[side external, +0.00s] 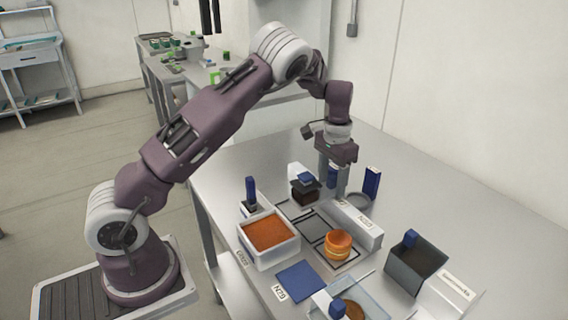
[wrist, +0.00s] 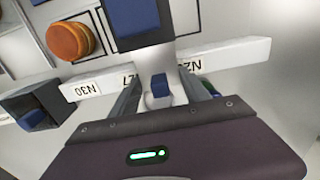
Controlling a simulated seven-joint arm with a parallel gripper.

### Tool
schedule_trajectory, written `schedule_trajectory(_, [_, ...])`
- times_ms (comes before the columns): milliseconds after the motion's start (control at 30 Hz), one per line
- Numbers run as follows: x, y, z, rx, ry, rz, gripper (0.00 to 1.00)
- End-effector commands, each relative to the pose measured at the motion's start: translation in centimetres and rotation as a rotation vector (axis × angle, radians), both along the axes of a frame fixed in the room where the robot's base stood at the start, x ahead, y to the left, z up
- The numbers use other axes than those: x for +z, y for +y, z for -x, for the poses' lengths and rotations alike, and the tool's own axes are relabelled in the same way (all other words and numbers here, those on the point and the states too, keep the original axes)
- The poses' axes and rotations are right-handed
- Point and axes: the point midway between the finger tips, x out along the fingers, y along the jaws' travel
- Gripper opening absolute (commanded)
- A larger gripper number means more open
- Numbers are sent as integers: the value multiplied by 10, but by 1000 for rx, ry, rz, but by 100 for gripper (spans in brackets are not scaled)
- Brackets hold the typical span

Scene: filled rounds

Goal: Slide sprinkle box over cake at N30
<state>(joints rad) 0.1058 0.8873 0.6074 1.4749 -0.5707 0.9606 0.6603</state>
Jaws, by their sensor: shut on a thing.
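An orange round cake (side external: 338,243) sits on the tray at the front end of a white label bar (side external: 363,230). In the wrist view the cake (wrist: 69,41) is near the N30 label (wrist: 85,90). My gripper (side external: 334,187) is beyond the bar's far end, shut on a small blue handle (wrist: 160,86). A pale ring (side external: 358,201) shows beside the fingers; I cannot tell if it joins the handle. A dark box with a blue top (side external: 305,190) stands left of the gripper. I cannot tell which thing is the sprinkle box.
A white bin of orange-brown grains (side external: 292,249) is left of the cake. A blue upright box (side external: 372,183) stands right of the gripper. A dark open box (side external: 405,272) with a blue block is at right. A blue pad (side external: 301,281) lies in front.

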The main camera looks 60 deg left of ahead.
Motion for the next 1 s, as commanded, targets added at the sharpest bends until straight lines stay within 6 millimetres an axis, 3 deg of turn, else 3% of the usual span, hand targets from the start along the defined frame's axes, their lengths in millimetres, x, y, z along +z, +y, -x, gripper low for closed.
schedule_trajectory(1000, [0, -94, -1, -2, -2, 1, 32])
